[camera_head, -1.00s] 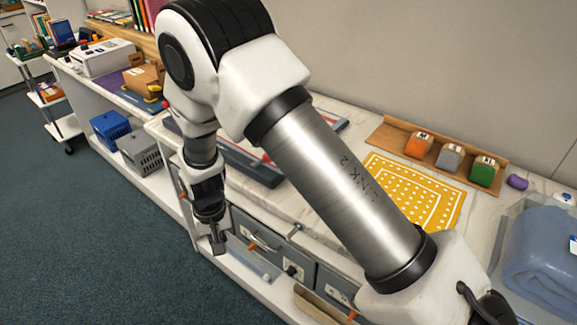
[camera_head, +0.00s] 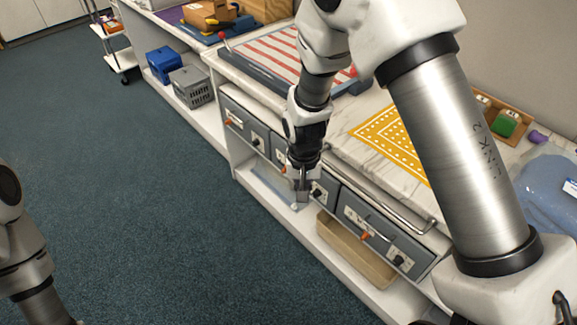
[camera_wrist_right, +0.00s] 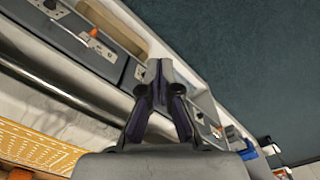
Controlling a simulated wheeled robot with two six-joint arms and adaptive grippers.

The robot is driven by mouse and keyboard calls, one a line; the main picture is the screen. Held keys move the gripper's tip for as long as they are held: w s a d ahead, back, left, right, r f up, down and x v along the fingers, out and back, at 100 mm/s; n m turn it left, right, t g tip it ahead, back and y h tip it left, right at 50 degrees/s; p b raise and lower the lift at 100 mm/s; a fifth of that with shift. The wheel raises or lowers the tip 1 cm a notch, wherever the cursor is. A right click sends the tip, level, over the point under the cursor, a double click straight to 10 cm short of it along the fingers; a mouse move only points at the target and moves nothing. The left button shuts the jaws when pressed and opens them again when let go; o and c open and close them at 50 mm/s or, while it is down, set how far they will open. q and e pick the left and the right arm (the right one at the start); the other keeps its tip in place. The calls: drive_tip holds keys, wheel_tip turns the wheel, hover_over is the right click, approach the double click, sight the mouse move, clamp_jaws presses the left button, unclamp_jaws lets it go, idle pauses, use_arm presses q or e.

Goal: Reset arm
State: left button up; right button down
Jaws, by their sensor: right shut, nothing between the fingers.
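My right arm reaches in from the right in the head view and hangs down in front of the counter. Its gripper (camera_head: 302,192) points down, shut and empty, in front of the grey drawer fronts (camera_head: 365,226). In the right wrist view the fingers of this gripper (camera_wrist_right: 160,72) meet at their tips with nothing between them. Part of my left arm shows at the lower left edge of the head view; its gripper is out of the picture.
A tan tray (camera_head: 352,250) lies on the lower shelf. A blue basket (camera_head: 163,65) and a grey basket (camera_head: 191,88) stand further left.

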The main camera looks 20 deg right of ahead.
drive_tip(key=shift+w, duration=0.1)
drive_tip(key=s+d+f+n+g, duration=0.1)
drive_tip(key=s+f, duration=0.5)
drive_tip(key=s, duration=0.3)
drive_tip(key=s+d+f+g, duration=0.1)
drive_tip(key=s+f, duration=0.5)
drive_tip(key=s, duration=0.3)
drive_tip(key=s+d+f+n+g, duration=0.1)
drive_tip(key=s+f+g, duration=0.1)
drive_tip(key=s+f, duration=0.5)
drive_tip(key=w+r+n+t, duration=0.1)
drive_tip(key=t, duration=0.1)
drive_tip(key=w+r+n+t, duration=0.1)
drive_tip(key=t, duration=0.1)
drive_tip(key=shift+w+a, duration=0.15)
drive_tip(key=shift+w, duration=0.15)
